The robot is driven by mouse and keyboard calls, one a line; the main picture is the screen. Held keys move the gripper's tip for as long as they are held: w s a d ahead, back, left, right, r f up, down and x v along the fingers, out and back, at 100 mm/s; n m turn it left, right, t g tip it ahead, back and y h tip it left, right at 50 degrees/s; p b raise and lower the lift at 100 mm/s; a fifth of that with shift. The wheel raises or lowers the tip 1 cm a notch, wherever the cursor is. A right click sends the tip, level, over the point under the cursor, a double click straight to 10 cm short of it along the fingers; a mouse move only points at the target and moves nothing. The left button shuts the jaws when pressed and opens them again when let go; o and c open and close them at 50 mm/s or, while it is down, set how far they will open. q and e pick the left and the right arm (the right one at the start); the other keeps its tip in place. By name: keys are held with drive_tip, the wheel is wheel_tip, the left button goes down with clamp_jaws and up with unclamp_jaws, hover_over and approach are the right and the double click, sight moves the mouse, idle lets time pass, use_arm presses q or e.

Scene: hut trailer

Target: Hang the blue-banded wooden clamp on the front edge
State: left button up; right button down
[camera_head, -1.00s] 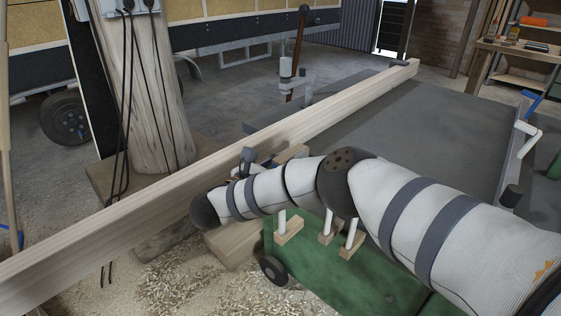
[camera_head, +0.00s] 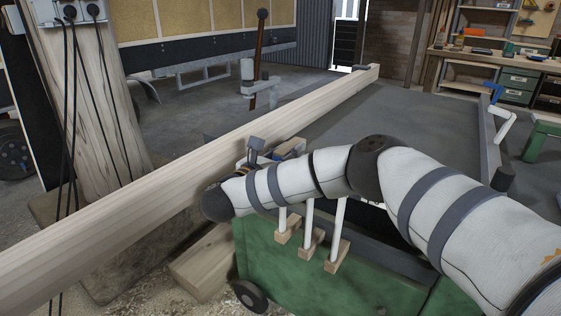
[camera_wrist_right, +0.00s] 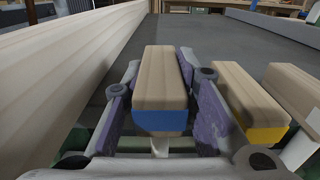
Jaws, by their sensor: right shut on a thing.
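My right gripper (camera_head: 268,152) is shut on the blue-banded wooden clamp (camera_wrist_right: 160,90). In the right wrist view the clamp's block lies between the purple finger pads, with its blue band facing the camera and a white rod below. In the head view my wrist hides most of it; the leftmost rod and lower wooden block (camera_head: 288,229) seem to be its own. They are in front of the green side (camera_head: 300,275) of the grey-topped bench (camera_head: 385,120). I cannot tell whether the clamp touches the front edge. My left gripper is not in view.
A yellow-banded clamp (camera_wrist_right: 245,105) and another wooden clamp (camera_wrist_right: 293,90) stand close to the right of the held one. A long timber beam (camera_head: 180,165) runs diagonally along the left. The grey top beyond is mostly clear.

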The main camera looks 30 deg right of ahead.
drive_tip(key=shift+f, duration=0.3)
drive_tip(key=c, duration=1.2)
unclamp_jaws()
